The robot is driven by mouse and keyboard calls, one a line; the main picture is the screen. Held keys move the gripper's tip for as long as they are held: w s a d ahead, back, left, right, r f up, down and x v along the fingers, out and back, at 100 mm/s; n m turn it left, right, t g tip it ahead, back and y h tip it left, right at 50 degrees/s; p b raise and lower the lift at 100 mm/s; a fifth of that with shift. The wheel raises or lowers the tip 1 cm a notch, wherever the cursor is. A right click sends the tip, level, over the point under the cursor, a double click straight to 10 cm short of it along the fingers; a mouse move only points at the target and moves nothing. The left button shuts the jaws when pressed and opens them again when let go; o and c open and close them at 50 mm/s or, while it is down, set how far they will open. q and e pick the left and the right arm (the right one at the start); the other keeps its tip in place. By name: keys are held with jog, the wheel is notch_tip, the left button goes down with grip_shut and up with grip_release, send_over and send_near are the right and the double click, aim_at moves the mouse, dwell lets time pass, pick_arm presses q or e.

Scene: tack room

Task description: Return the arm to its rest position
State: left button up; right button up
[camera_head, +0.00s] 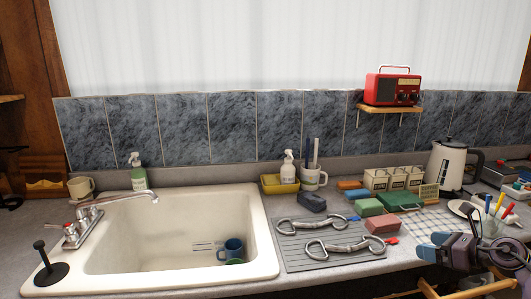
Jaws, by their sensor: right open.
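My right gripper (436,248) is at the lower right, over the front part of the counter. It is dark with bluish parts, open, with nothing seen between its fingers. My right arm runs off past the right edge. It is near the checked cloth (420,225) and in front of a holder with coloured handles (492,215), which it partly hides. My left gripper does not show.
A white sink (180,285) holds a blue mug (233,249). A grey mat (295,262) bears two metal bits (335,245). Sponges (368,207), a green case (398,200) and a kettle (446,165) stand behind. A red radio (392,89) sits on a wall shelf (390,108).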

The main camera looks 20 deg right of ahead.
notch_tip(320, 180, up, 4)
jog(key=w+a+m+t+h, duration=0.15)
jog(key=m+t, duration=0.25)
jog(key=m, duration=0.4)
jog(key=s+a+f+m+g+h, duration=0.1)
jog(key=s+a+f+m+h, duration=0.15)
jog(key=a+f+m, duration=0.4)
jog(key=s+a+f+m+g+h, duration=0.1)
jog(key=s+a+f+m, duration=0.25)
jog(key=f+m, duration=0.5)
jog(key=s+a+f+m+h, duration=0.25)
jog(key=a+f+m, duration=0.2)
jog(key=m, duration=0.55)
jog(key=s+a+f+m+g+y, duration=0.1)
jog(key=s+a+f+m, duration=0.1)
jog(key=s+a+f, duration=0.2)
jog(key=s+a+f+m+g+y, duration=0.1)
jog(key=s+a+f+m+g, duration=0.1)
jog(key=s+a, duration=0.4)
notch_tip(320, 180, down, 2)
jog(key=a+m, duration=0.1)
jog(key=a, duration=0.2)
jog(key=shift+s, duration=0.35)
jog(key=shift+y, duration=0.25)
